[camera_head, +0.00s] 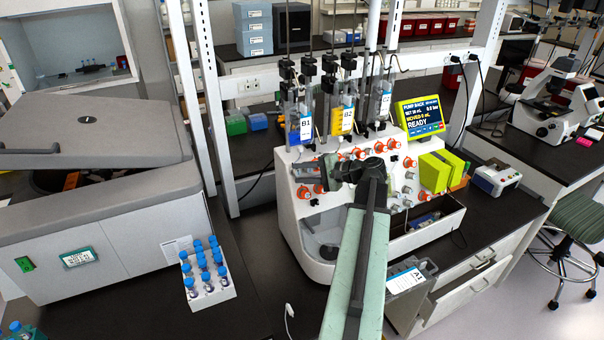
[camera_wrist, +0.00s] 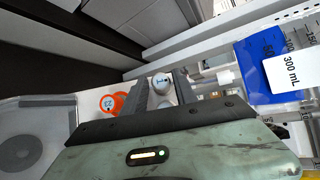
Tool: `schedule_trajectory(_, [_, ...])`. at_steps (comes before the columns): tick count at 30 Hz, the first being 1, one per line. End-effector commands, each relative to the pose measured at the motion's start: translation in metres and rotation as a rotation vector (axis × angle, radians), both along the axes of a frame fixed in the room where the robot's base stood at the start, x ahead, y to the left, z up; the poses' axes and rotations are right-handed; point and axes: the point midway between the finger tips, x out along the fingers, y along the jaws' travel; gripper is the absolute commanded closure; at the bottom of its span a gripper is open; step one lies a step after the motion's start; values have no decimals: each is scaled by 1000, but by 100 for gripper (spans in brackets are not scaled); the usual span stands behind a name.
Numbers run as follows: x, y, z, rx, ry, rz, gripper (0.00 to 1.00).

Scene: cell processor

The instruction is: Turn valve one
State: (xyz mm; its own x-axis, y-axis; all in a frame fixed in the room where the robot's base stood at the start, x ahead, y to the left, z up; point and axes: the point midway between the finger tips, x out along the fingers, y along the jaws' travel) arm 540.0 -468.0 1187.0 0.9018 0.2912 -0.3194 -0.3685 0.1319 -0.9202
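The cell processor (camera_head: 312,243) is a white machine on the dark bench, with several orange and white valve knobs on its front panel. My gripper (camera_head: 330,172) is at the left part of this panel and covers some knobs. In the wrist view my gripper (camera_wrist: 160,80) is open, one finger on each side of a round white knob (camera_wrist: 161,84) with a dark mark. I cannot tell whether the fingers touch it. An orange knob (camera_wrist: 112,103) is just left of the left finger. Which knob is valve one cannot be read.
A tube rack (camera_head: 212,292) stands at left.

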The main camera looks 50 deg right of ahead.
Motion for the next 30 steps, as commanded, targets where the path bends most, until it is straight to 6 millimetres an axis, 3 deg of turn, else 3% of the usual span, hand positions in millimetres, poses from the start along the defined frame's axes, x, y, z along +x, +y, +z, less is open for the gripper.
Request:
schedule_trajectory(11, [-3, -1, 2, 1, -1, -1, 54])
schedule_trajectory(22, [-61, -20, 24, 1, 0, -3, 54])
schedule_trajectory(30, [-71, -23, 25, 0, -1, 0, 54])
